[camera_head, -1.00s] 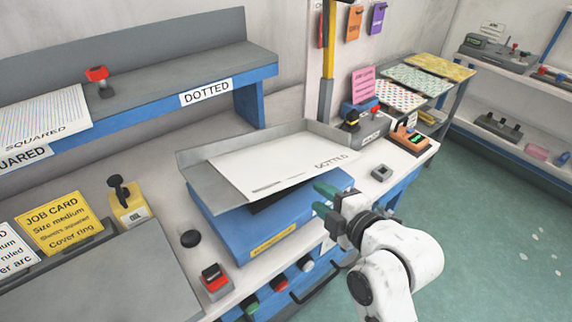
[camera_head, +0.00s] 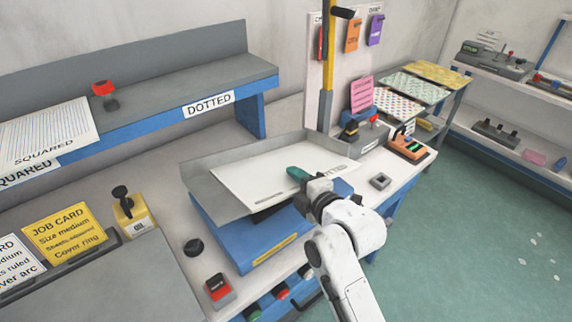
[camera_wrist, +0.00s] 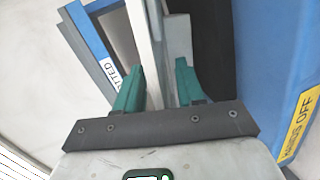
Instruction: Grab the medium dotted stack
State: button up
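The dotted stack (camera_head: 265,180) is a white sheet stack lettered DOTTED. It lies tilted in a grey tray on a blue machine, its right corner partly hidden by my gripper. My gripper (camera_head: 298,174) is at the stack's near right edge, its green fingertip over the sheets in the head view. In the wrist view, the two green fingers of my gripper (camera_wrist: 163,78) stand apart, with a pale stack edge (camera_wrist: 143,35) between or beside them. I cannot tell whether either finger touches it.
The blue machine (camera_head: 240,240) has a dark gap under the tray. A shelf labelled DOTTED (camera_head: 185,80) is bare on its right part, with a squared stack (camera_head: 45,130) at left. A red button box (camera_head: 218,290) and a yellow job card (camera_head: 62,232) are on the bench.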

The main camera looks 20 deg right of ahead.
jog(key=shift+w+a+f, duration=0.1)
jog(key=shift+w+f, duration=0.1)
jog(key=shift+w, duration=0.4)
jog(key=shift+c, duration=0.2)
grip_shut()
jog(key=shift+r, duration=0.1)
